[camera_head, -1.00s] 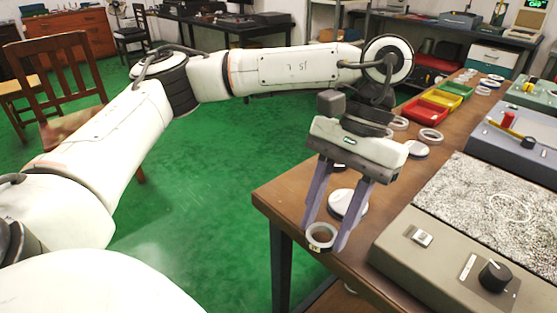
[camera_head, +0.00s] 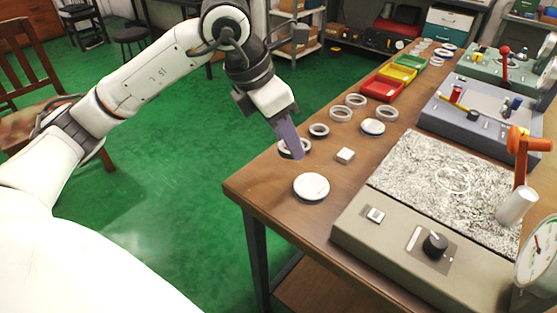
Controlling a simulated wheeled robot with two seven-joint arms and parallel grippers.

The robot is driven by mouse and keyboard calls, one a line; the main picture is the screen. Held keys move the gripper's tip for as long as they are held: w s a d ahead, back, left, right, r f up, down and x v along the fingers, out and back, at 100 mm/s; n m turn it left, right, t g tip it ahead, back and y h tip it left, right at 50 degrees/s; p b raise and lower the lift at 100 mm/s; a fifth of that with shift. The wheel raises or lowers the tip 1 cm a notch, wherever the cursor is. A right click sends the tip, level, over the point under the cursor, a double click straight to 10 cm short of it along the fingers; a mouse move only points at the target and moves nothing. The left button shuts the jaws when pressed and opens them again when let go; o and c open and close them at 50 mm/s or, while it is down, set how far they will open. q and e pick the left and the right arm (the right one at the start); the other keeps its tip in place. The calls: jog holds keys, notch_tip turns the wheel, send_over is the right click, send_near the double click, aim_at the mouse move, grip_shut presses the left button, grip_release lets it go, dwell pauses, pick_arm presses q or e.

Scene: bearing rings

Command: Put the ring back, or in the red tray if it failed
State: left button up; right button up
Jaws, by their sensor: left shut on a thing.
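My left gripper (camera_head: 297,154) is over the front left part of the wooden bench, with its fingers pointing down. It is shut on a ring (camera_head: 284,147), which is partly hidden behind the purple fingers. The ring is at or just above the bench top; I cannot tell which. The red tray (camera_head: 381,89) stands farther back along the bench's left edge. Several other rings lie between the gripper and the tray, among them a small ring (camera_head: 319,130) and a larger ring (camera_head: 341,114). My right gripper is out of view.
A white round disc (camera_head: 311,187) and a small pale block (camera_head: 345,155) lie near the gripper. A yellow tray (camera_head: 398,74) and a green tray (camera_head: 411,63) adjoin the red one. A grey-beige machine with a speckled panel (camera_head: 433,172) fills the bench's right front.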

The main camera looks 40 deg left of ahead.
pick_arm(q)
jog(key=a+f+n+y, duration=0.1)
jog(key=n, duration=0.1)
jog(key=w+a+f+n, duration=0.1)
jog(key=n, duration=0.1)
jog(key=a+f+n+y, duration=0.1)
jog(key=n, duration=0.2)
jog(key=shift+w+a+f+y, duration=0.2)
jog(key=shift+a+f+y, duration=0.05)
jog(key=shift+f+y, duration=0.1)
jog(key=shift+f+t, duration=0.3)
jog(key=shift+f, duration=1.75)
jog(key=o, duration=1.1)
